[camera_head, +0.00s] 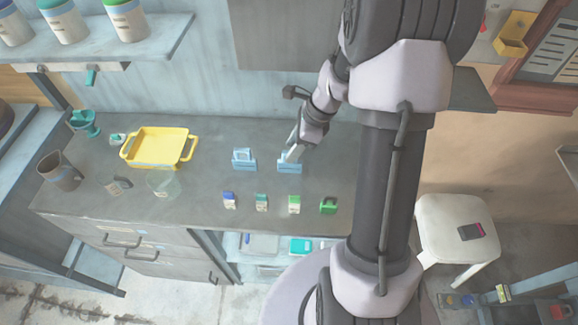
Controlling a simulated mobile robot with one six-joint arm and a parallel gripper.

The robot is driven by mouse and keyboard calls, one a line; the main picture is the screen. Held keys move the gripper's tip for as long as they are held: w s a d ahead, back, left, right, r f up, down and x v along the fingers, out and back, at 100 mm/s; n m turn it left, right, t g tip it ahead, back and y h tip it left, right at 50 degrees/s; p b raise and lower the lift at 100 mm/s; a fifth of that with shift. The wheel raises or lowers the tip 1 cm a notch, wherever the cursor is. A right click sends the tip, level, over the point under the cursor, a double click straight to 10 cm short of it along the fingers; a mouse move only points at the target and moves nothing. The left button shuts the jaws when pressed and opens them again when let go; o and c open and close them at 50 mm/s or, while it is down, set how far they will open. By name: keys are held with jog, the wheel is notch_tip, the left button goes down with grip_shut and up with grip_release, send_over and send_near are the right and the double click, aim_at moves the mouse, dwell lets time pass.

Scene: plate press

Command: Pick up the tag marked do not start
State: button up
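No lettering is readable at this size, so I cannot tell which thing is the tag marked do not start. Two light blue stands stand side by side on the grey counter (210,185): a left one (244,164) and a right one (289,168). The left stand has a pale blue upright piece (241,154) in it. My gripper (291,154) reaches down from the right, right at the right stand. A pale piece shows between them; whether it is a fingertip or a tag is unclear. The fingers are too small to read.
In front of the stands is a row of small items: blue-white (230,201), teal (262,202), green-white (294,204) and dark green (328,206). A yellow tray (155,130), a clear glass (161,183) and a brown mug (60,172) stand left. A white stool (450,222) is right.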

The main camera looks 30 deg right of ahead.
jog(key=b+x, duration=0.2)
jog(key=x, duration=0.1)
jog(key=s+x, duration=0.1)
jog(key=x, duration=0.1)
jog(key=shift+b, duration=0.4)
jog(key=shift+w+a+f, duration=0.1)
jog(key=shift+w+f, duration=0.05)
jog(key=shift+f, duration=0.1)
jog(key=shift+r, duration=0.2)
jog(key=shift+c, duration=0.4)
grip_shut()
